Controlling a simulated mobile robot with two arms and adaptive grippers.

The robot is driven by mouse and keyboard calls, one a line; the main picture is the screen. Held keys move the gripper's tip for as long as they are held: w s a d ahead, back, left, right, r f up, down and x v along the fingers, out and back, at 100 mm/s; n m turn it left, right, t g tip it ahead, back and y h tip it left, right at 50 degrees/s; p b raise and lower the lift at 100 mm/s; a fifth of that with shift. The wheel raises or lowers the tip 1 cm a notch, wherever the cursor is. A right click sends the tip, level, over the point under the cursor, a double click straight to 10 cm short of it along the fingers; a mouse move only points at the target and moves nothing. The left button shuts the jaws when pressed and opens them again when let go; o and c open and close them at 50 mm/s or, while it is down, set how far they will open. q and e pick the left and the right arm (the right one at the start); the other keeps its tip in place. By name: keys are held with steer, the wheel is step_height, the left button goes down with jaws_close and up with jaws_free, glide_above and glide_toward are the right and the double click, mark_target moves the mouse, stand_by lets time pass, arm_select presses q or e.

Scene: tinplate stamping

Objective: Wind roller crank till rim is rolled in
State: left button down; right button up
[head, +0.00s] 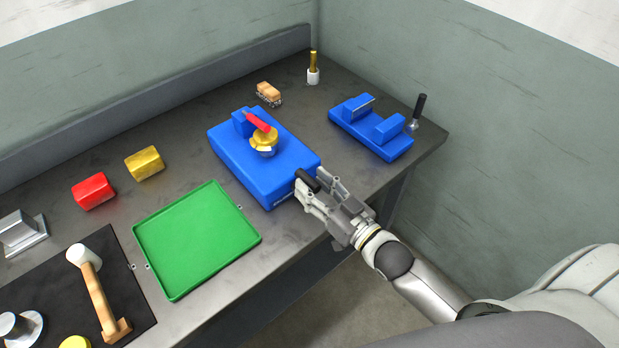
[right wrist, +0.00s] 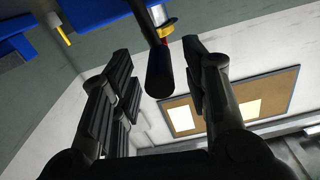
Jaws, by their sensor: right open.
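The blue roller machine (head: 240,160) stands on the bench. A red-handled part and a yellow round piece (head: 264,138) sit on its top. The black crank handle (head: 306,179) sticks out at the machine's front right corner. My right gripper (head: 313,183) is open at this handle. In the right wrist view the handle (right wrist: 159,73) lies between the two spread fingers, with a visible gap to each side. The gripper hides part of the crank in the head view. My left gripper is not in view.
A green tray (head: 195,238) lies left of the machine. A blue two-block fixture (head: 372,128) stands at the back right, beside a black-handled tool (head: 417,112). A wooden brush (head: 268,93), red block (head: 93,190) and yellow block (head: 145,163) stand on the bench. A mallet (head: 92,285) lies front left.

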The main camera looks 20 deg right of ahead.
steer(key=shift+x, duration=0.95)
steer(key=shift+c, duration=0.3)
jaws_close()
